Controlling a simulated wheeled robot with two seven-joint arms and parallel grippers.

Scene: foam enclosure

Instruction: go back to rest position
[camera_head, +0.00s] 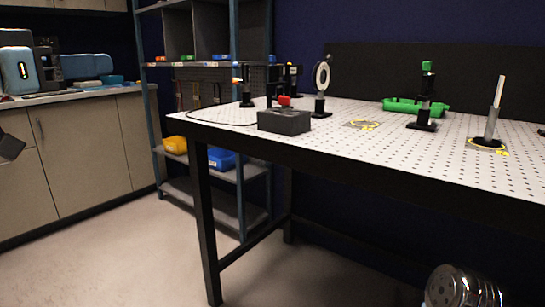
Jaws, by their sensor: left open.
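Part of my left gripper (10,147) shows as a dark shape at the left edge of the head view, in front of the cabinets. It is open; only a small part of it is in the picture, and I see nothing held in it. It is well apart from the table. My right gripper is not in view.
A perforated white table (360,155) with black legs fills the right. It carries a dark box (284,121), a ring on a stand (322,77), a green holder (415,107) and several posts. A shelf rack (240,120) and cabinets (80,145) stand left; open floor (110,260) lies before them.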

